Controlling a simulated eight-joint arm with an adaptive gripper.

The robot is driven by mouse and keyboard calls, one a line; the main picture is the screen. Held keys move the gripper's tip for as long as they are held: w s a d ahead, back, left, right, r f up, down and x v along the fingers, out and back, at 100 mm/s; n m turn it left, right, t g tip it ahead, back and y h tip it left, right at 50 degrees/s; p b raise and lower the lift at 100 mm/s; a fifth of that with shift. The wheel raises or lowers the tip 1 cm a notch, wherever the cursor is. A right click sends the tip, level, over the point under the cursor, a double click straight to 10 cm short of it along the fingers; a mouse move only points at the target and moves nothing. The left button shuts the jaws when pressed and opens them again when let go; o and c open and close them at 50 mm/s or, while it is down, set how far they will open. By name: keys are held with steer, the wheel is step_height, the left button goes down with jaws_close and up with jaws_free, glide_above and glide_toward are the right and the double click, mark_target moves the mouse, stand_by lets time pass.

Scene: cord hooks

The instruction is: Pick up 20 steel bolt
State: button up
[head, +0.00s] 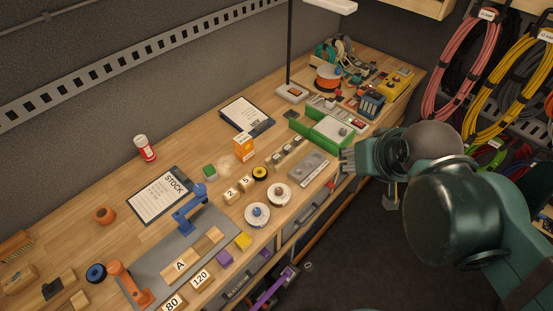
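I cannot make out a steel bolt marked 20 for certain in the head view. Several small parts lie on the wooden bench, among them a grey steel plate (308,168) with small round marks and a row of small dark pieces on wooden blocks (287,152). Two pale round discs stand near the front edge, one with a blue centre (257,214) and one with a dark centre (279,194).
A green machine (327,129) stands near my arm. A grey mat (150,275) holds a blue clamp (187,208) and wooden blocks. Coiled cords (466,70) hang at right.

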steer(key=shift+w, duration=0.1)
stand_by(0.3)
steer(key=m+g, duration=0.7)
steer(key=m, duration=0.2)
glide_above(275, 157)
steer(key=shift+f, duration=9.75)
steer(key=shift+f, duration=0.1)
steer(key=shift+f+p, duration=0.3)
steer(key=shift+f, duration=0.85)
steer(key=shift+f, duration=0.15)
